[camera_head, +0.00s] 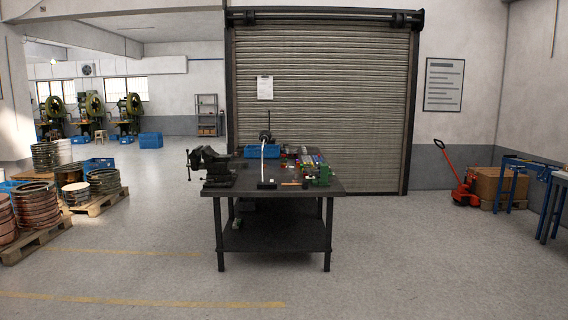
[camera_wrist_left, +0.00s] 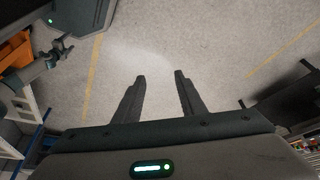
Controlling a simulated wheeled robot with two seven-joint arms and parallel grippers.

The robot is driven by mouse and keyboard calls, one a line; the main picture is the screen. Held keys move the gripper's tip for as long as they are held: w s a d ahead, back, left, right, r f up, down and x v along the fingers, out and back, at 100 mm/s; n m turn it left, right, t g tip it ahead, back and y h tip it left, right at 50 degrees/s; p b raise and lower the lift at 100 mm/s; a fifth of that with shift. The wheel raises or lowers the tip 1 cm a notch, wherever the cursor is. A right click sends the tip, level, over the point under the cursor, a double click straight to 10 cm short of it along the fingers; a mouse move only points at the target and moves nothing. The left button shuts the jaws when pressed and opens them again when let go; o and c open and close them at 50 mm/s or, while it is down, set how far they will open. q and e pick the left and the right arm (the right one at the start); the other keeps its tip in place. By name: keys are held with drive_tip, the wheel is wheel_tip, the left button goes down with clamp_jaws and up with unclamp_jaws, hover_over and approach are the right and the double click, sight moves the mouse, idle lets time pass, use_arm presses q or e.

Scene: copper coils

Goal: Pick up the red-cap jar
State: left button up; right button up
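I cannot make out a red-cap jar in either view. The dark workbench (camera_head: 272,235) stands ahead in the head view, with several small items on its top, too small to tell apart. My left gripper (camera_wrist_left: 160,76) shows in the left wrist view with its two fingers apart and nothing between them, above bare floor. Neither gripper shows in the head view. My right gripper is not in view.
A vise (camera_head: 212,165) sits on the bench's left end, and a blue bin (camera_head: 262,152) towards its back. Pallets of copper coils (camera_head: 34,207) stand at the left. A red pallet jack (camera_head: 464,187) is at the right. The floor before the bench is clear.

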use_arm(q)
drive_tip(key=shift+w, duration=0.1)
drive_tip(key=w+a+f+n+t, duration=0.25)
drive_tip(key=w+f+n, duration=0.25)
drive_tip(key=w+f, duration=1.05)
drive_tip(key=s+a+f+n+y, duration=0.1)
drive_tip(key=s+a+f+n, duration=0.15)
drive_tip(key=f, duration=1.05)
drive_tip(key=s+a+f+n+y, duration=0.1)
drive_tip(key=s+a+f, duration=0.15)
drive_tip(key=f, duration=0.95)
drive_tip(key=s+f+g+y, duration=0.1)
drive_tip(key=s+f, duration=1.7)
drive_tip(key=f, duration=0.2)
drive_tip(key=s+d+f+g, duration=0.1)
drive_tip(key=s+d+f, duration=0.2)
drive_tip(key=s, duration=0.7)
drive_tip(key=s+d+f+g, duration=0.1)
drive_tip(key=s+f, duration=0.3)
drive_tip(key=s, duration=0.6)
drive_tip(key=s+d+f+g+b, duration=0.1)
drive_tip(key=s+d+f, duration=0.2)
drive_tip(key=s, duration=0.7)
drive_tip(key=shift+s+d+f+y, duration=0.2)
drive_tip(key=shift+d+y, duration=0.1)
drive_tip(key=shift+d, duration=0.55)
